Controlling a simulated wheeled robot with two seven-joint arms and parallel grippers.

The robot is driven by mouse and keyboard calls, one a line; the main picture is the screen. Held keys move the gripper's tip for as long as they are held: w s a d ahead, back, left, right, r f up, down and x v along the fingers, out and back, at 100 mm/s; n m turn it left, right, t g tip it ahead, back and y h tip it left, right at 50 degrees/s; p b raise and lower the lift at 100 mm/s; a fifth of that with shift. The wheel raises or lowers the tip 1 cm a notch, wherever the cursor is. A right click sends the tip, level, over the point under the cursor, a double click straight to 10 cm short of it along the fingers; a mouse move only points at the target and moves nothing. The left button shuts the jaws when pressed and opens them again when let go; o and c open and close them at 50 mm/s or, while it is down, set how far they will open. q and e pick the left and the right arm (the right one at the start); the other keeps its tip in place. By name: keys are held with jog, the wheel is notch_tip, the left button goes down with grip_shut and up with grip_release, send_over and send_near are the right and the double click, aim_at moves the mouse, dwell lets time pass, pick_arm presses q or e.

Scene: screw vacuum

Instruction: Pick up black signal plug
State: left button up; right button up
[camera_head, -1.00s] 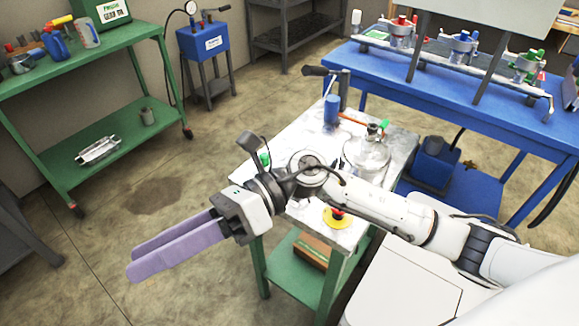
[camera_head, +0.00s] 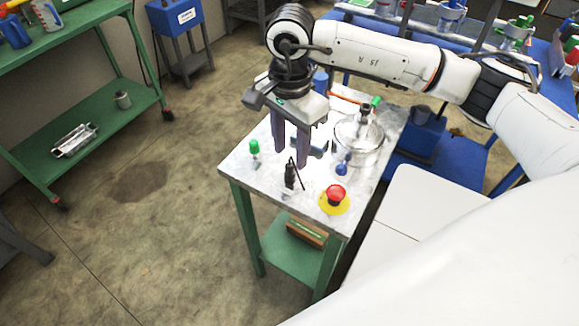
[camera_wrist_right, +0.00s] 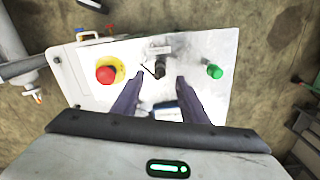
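The black signal plug (camera_head: 289,175) stands on the metal tabletop near its front edge, with a thin black wire rising from it. It also shows in the right wrist view (camera_wrist_right: 160,68), just beyond the fingertips and between their lines. My right gripper (camera_head: 290,160) is above the tabletop, pointing down, with its two purple fingers apart and nothing between them. In the right wrist view the open fingers (camera_wrist_right: 158,80) spread to either side of the plug. How high the tips are above the table is hard to tell. My left gripper is not in view.
A red emergency button on a yellow base (camera_head: 335,196) sits right of the plug. A green-capped piece (camera_head: 254,147) stands to its left. A round glass-like vessel (camera_head: 358,138) and a blue-handled valve (camera_head: 342,168) are behind and right. A green shelf cart (camera_head: 100,110) stands at left.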

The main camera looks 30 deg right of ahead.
aim_at(290, 163)
notch_tip(290, 163, down, 5)
jog(key=shift+f+p, duration=0.15)
jog(key=shift+p, duration=0.35)
jog(key=shift+c, duration=0.4)
grip_shut()
